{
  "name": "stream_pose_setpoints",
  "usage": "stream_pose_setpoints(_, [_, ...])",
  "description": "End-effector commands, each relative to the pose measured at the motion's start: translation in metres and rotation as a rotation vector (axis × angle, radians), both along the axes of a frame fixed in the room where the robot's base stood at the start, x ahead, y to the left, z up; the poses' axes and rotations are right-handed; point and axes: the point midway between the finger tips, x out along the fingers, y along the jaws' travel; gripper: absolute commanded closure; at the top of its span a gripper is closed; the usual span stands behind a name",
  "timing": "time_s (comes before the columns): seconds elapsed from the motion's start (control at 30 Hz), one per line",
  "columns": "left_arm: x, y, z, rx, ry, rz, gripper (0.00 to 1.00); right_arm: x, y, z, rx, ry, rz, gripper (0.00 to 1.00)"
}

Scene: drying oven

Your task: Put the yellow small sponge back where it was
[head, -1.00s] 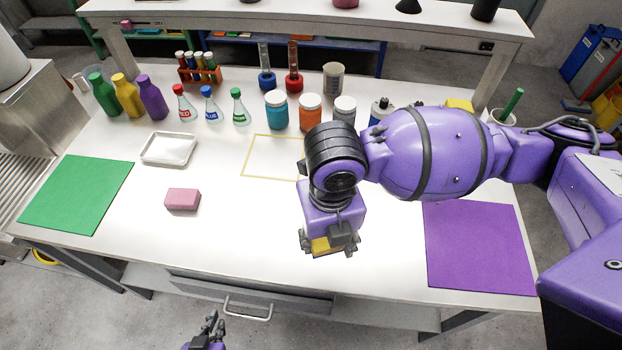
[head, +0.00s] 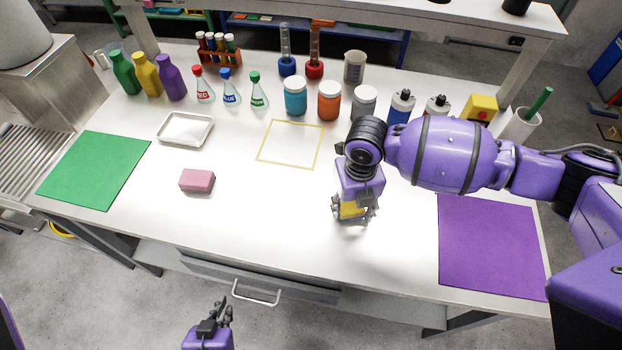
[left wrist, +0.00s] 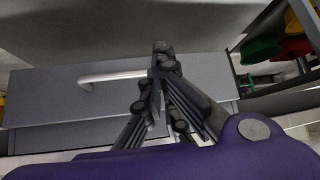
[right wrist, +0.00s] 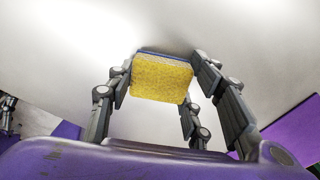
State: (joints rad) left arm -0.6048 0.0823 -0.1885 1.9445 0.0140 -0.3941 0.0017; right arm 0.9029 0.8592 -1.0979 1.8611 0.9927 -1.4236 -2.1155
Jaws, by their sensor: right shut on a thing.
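The yellow small sponge (head: 350,210) is held in my right gripper (head: 355,216), over the white table between the yellow outlined square and the purple mat. In the right wrist view the sponge (right wrist: 160,78) sits between the two fingers, with a thin blue layer along its far edge. I cannot tell whether it touches the table. My left gripper (head: 223,306) is low in front of the table, near the drawer. In the left wrist view its fingertips (left wrist: 164,60) meet with nothing between them.
A pink sponge (head: 197,181) lies left of the yellow outlined square (head: 258,158), which is empty. A white tray (head: 163,141), green mat (head: 95,170) and purple mat (head: 490,245) are on the table. Bottles, flasks and jars (head: 329,100) line the back. A drawer handle (head: 256,299) sticks out in front.

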Motion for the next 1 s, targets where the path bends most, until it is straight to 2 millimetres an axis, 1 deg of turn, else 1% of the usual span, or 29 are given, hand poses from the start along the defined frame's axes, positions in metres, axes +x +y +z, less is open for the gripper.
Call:
stream_pose_setpoints(0.03, [0.0, 0.0, 0.0, 0.0, 0.0, 0.0, 1.0, -0.001, -0.001, -0.005, 0.0, 0.002, -0.002, 0.81])
stream_pose_setpoints(0.27, [0.0, 0.001, 0.0, 0.002, 0.0, -0.002, 1.0, 0.0, -0.001, -0.004, 0.0, 0.0, -0.001, 0.81])
stream_pose_setpoints(0.4, [-0.003, 0.003, -0.003, 0.008, 0.006, -0.007, 1.0, -0.001, 0.0, -0.009, 0.0, 0.001, -0.001, 0.81])
stream_pose_setpoints(0.43, [-0.002, 0.004, -0.002, 0.008, 0.005, -0.007, 1.0, 0.0, 0.0, -0.008, 0.0, 0.0, -0.001, 0.5])
stream_pose_setpoints(0.5, [-0.002, 0.005, -0.002, 0.011, 0.005, -0.009, 1.0, 0.0, 0.0, -0.008, 0.0, 0.0, -0.001, 0.41])
stream_pose_setpoints(0.57, [-0.002, 0.005, -0.002, 0.013, 0.005, -0.01, 1.0, 0.0, 0.0, -0.008, 0.0, 0.0, -0.001, 0.34])
stream_pose_setpoints(0.87, [0.0, 0.005, -0.001, 0.012, 0.001, -0.01, 1.0, 0.0, 0.0, -0.007, 0.0, -0.001, -0.001, 0.34])
stream_pose_setpoints(1.0, [0.002, 0.004, 0.001, 0.008, -0.004, -0.006, 1.0, 0.001, 0.0, 0.004, 0.0, -0.003, -0.001, 0.34])
